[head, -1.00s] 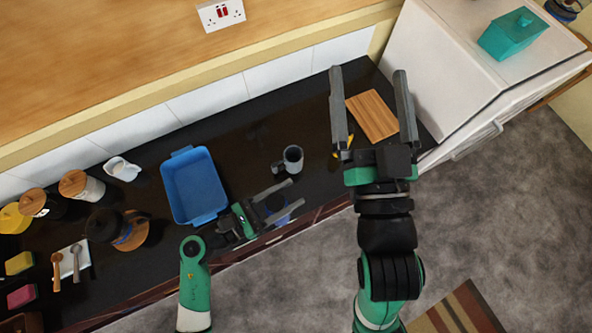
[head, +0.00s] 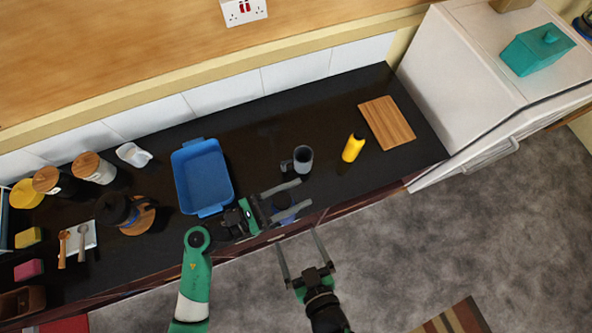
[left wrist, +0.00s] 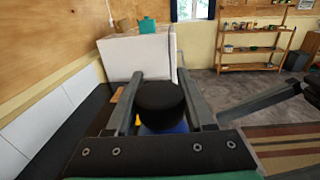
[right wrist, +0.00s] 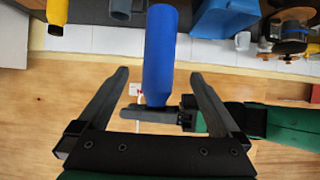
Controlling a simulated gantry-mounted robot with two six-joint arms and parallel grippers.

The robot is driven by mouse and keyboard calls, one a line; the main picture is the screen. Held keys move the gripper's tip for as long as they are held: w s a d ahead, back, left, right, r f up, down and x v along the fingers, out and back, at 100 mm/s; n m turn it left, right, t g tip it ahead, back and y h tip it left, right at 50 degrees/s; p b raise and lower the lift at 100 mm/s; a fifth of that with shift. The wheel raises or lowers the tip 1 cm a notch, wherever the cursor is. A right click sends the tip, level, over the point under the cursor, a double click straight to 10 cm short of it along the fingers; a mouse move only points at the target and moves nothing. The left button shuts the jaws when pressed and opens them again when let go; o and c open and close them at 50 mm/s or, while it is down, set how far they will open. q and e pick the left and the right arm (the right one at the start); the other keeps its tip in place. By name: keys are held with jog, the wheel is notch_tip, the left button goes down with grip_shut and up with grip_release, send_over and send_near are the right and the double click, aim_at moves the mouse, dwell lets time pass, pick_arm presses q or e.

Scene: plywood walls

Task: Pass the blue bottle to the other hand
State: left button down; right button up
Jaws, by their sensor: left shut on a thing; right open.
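The blue bottle (head: 283,201) has a black cap and stands between the fingers of my left gripper (head: 303,193), over the counter's front edge. The left wrist view shows its black cap (left wrist: 160,96) close up, with blue below. My left gripper is shut on the bottle. My right gripper (head: 298,240) is open and empty, just in front of the bottle and lower in the head view. In the right wrist view, the blue bottle (right wrist: 160,45) shows between and beyond the open fingers, with a finger of my left gripper (right wrist: 150,115) across its end.
A blue tray (head: 229,180), a grey mug (head: 303,159), a yellow bottle (head: 353,147) and a wooden board (head: 387,122) are on the dark counter (head: 260,135). A coffee pot (head: 115,208) and canisters stand at the left. The floor in front is open.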

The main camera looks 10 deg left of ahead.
jog(key=x, duration=1.1)
jog(key=shift+w, duration=0.25)
grip_shut()
pick_arm(q)
jog(key=shift+c, duration=1)
grip_release()
jog(key=shift+a, duration=0.1)
